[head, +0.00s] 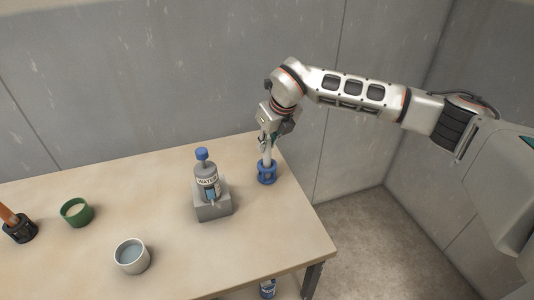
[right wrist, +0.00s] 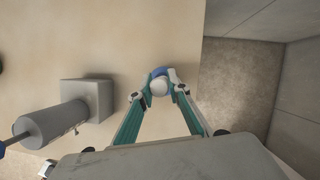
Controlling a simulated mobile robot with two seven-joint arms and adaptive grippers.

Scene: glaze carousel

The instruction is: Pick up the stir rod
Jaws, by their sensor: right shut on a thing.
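The stir rod (head: 267,156) is pale and stands upright in a blue holder (head: 267,175) near the table's back right corner. My right gripper (head: 266,142) reaches down from above and is shut on the rod's upper part. In the right wrist view the rod's rounded white top (right wrist: 159,87) sits between the fingertips of my right gripper (right wrist: 160,90), with the blue holder (right wrist: 159,72) below it. The rod's lower end is hidden in the holder. My left gripper is not in view.
A water bottle (head: 206,179) with a blue cap stands on a grey block (head: 214,211) left of the holder. A white cup (head: 131,257), a green cup (head: 76,212) and a dark holder (head: 20,231) with a brown handle stand further left. The table's right edge is close to the blue holder.

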